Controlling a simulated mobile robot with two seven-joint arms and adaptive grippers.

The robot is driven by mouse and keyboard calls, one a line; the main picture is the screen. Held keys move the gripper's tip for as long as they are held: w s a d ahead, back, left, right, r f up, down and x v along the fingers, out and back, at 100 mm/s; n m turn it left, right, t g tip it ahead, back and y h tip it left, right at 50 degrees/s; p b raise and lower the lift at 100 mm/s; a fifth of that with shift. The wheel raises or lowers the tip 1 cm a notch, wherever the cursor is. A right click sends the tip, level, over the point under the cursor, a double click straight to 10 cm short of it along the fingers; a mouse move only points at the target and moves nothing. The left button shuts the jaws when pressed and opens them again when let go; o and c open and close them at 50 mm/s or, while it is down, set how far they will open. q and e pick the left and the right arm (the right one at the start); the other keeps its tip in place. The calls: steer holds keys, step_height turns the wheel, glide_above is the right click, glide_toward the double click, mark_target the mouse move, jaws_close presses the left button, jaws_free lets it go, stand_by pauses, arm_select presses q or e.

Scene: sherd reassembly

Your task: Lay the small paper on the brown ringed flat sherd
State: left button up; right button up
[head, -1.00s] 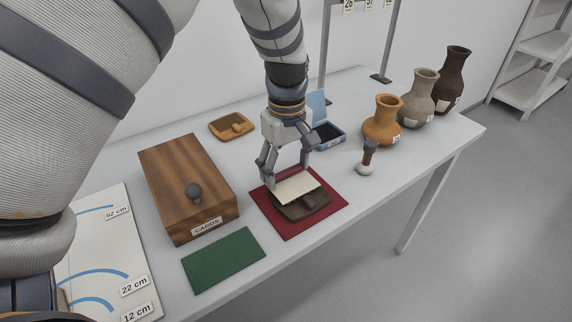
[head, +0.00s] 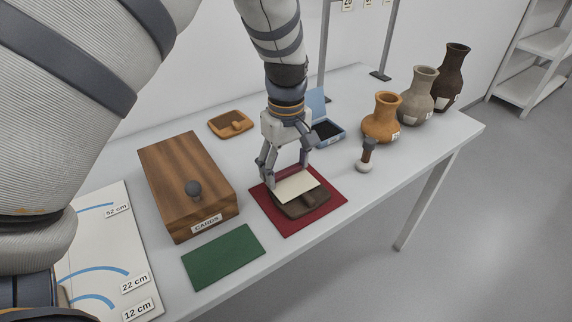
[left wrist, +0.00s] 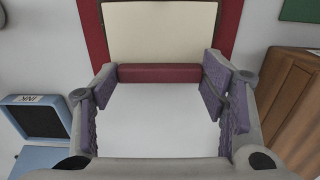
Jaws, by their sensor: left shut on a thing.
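The small paper (head: 296,187) is a cream sheet over the back part of the brown flat sherd (head: 302,208). I cannot tell whether the two touch. The sherd is dark, with a raised piece on top, and lies on a red mat (head: 329,204). My left gripper (head: 288,176) reaches down from above and behind the sherd, shut on the paper. My right gripper is not in view.
A wooden card box (head: 182,175) stands left of the mat, with a green mat (head: 222,257) in front. An ink pad box (head: 327,132) stands behind. A small stamp-like tool (head: 367,156) and several vases (head: 381,120) are to the right. An orange tray (head: 230,123) lies at the back.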

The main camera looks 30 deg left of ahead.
mark_target(286, 171)
arm_select(q)
steer(key=shift+f, duration=0.1)
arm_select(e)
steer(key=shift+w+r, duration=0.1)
arm_select(q)
steer(key=o, duration=1.3)
steer(key=shift+r+p, duration=1.05)
steer(key=shift+r, duration=2.5)
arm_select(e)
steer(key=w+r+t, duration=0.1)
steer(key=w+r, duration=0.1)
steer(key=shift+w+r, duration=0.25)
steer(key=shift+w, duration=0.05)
arm_select(q)
steer(key=shift+f, duration=0.15)
